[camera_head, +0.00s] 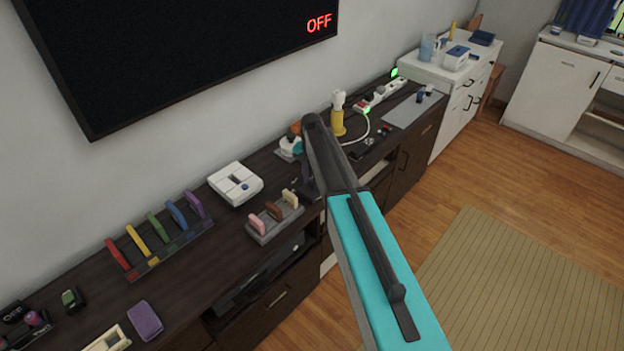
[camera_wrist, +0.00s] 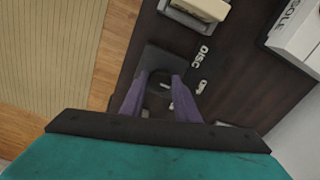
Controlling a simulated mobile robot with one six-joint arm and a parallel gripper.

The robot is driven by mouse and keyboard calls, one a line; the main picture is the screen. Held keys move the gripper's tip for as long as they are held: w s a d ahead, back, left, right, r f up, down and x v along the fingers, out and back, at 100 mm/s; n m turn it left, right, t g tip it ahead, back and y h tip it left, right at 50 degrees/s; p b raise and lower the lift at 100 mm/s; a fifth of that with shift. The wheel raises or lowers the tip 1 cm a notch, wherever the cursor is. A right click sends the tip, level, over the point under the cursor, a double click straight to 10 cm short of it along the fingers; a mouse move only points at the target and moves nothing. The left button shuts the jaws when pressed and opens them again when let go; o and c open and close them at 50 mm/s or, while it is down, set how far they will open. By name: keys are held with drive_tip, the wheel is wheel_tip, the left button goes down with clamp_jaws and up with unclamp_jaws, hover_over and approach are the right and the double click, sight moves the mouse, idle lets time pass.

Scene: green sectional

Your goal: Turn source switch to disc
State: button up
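In the wrist view, the source switch (camera_wrist: 153,61) is a dark plate on the dark cabinet top. A white "DISC" label (camera_wrist: 201,56) lies to its right. A dark round knob-like part (camera_wrist: 158,88) shows between the two purple-grey fingers. My gripper (camera_wrist: 161,75) is over the plate with its fingers apart, one on each side of that part. I cannot tell whether they touch it. In the head view my arm hides most of the switch and the fingertips.
A grey block with pink, brown and cream levers (camera_head: 272,219) stands close by. Behind it is a white box (camera_head: 236,183), and farther left a rack of coloured levers (camera_head: 160,243). A screen (camera_head: 180,50) on the wall reads "OFF".

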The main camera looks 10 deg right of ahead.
drive_tip(key=c, duration=0.5)
drive_tip(key=shift+o, duration=0.2)
drive_tip(key=shift+n+b, duration=0.4)
drive_tip(key=shift+n, duration=0.1)
drive_tip(key=shift+f+n+b, duration=0.15)
drive_tip(key=shift+n+b, duration=0.7)
drive_tip(key=shift+n, duration=0.35)
drive_tip(key=n+b, duration=0.2)
drive_tip(key=n, duration=0.3)
drive_tip(key=shift+d+n, duration=0.1)
drive_tip(key=shift+n, duration=0.2)
drive_tip(key=o, duration=1.1)
drive_tip(key=shift+c, duration=0.2)
